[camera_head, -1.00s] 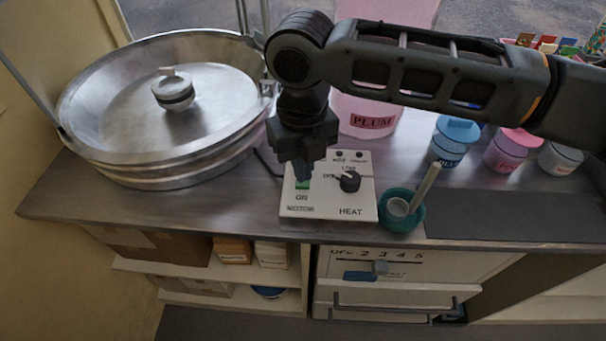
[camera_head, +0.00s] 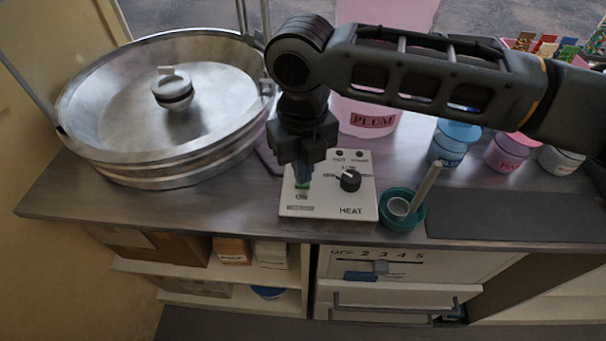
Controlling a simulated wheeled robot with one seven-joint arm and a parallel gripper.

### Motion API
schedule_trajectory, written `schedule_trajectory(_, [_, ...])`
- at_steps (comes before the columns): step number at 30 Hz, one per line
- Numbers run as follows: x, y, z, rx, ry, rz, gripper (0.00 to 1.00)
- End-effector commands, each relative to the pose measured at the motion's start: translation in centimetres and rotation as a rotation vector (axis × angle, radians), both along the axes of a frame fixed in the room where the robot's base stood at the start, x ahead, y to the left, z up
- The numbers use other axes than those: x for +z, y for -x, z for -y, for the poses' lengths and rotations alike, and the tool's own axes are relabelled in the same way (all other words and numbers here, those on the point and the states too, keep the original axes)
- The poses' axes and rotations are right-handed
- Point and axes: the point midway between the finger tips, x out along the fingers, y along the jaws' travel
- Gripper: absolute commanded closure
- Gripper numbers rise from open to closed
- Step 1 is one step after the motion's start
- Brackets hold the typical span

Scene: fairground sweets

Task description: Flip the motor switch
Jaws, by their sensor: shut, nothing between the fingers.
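A white control box (camera_head: 328,207) lies on the counter, with a black knob (camera_head: 350,180) above the word HEAT. A small green switch (camera_head: 303,184) shows at its left side above the word ON. My gripper (camera_head: 303,179) points down with its shut fingertips right at the switch. The fingers cover most of the switch, so its position is hidden. I cannot tell whether the fingertips touch it.
A wide metal bowl (camera_head: 90,150) with a central spinner head (camera_head: 174,90) stands at left. A teal cup (camera_head: 390,222) with a scoop is right of the box. A pink PLUM tub (camera_head: 372,121) and several jars stand behind. A dark mat (camera_head: 500,215) lies at right.

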Motion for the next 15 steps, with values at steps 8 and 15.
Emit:
schedule_trajectory(8, [-0.43, 0.0, 0.01, 0.0, 0.0, 0.0, 1.0])
schedule_trajectory(15, [-0.75, -0.01, 0.0, 0.0, 0.0, 0.0, 1.0])
